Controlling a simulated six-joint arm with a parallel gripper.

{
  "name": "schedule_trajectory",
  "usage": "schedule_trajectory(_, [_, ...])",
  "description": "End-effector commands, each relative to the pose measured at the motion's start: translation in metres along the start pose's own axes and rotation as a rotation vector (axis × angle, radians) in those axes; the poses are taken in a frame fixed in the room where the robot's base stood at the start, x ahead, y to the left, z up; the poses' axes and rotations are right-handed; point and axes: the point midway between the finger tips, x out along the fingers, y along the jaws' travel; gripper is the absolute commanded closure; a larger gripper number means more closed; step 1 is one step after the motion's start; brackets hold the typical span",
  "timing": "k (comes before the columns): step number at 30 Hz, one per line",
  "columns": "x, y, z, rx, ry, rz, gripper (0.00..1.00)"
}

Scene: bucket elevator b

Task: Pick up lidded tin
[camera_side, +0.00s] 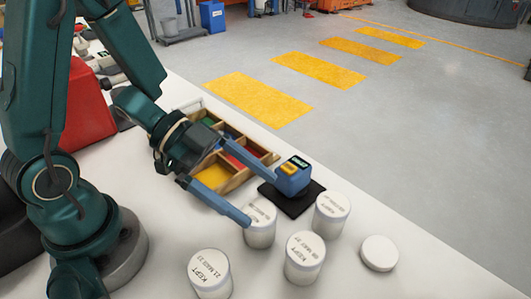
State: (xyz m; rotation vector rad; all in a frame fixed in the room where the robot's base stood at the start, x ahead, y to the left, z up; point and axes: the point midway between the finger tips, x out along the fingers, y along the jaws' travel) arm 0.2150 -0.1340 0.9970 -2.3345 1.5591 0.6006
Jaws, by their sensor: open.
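Several white lidded tins with printed labels stand upright on the white table. The one nearest my gripper is the back-left tin (261,235). Others are the back-right tin (331,218), the middle tin (304,262) and the front-left tin (210,278). My gripper (264,200) is open, its blue fingers spread wide with nothing between them. The nearer fingertip overlaps the left edge of the back-left tin in the picture; I cannot tell whether it touches. The farther fingertip shows beside the blue device.
A blue device (294,178) stands on a black mat (313,196). A divided wooden tray (241,178) with coloured compartments lies under my wrist. A low white round piece (379,253) lies at right. A red box (88,112) is at left. The table's right edge borders the floor.

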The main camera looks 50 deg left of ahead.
Motion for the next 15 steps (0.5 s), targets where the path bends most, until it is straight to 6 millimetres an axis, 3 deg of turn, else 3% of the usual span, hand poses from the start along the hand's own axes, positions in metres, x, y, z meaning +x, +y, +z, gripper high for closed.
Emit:
schedule_trajectory(6, [0.015,0.0,0.028,-0.005,-0.001,0.002,0.0])
schedule_trajectory(15, [0.025,0.0,0.038,0.005,0.001,0.001,0.0])
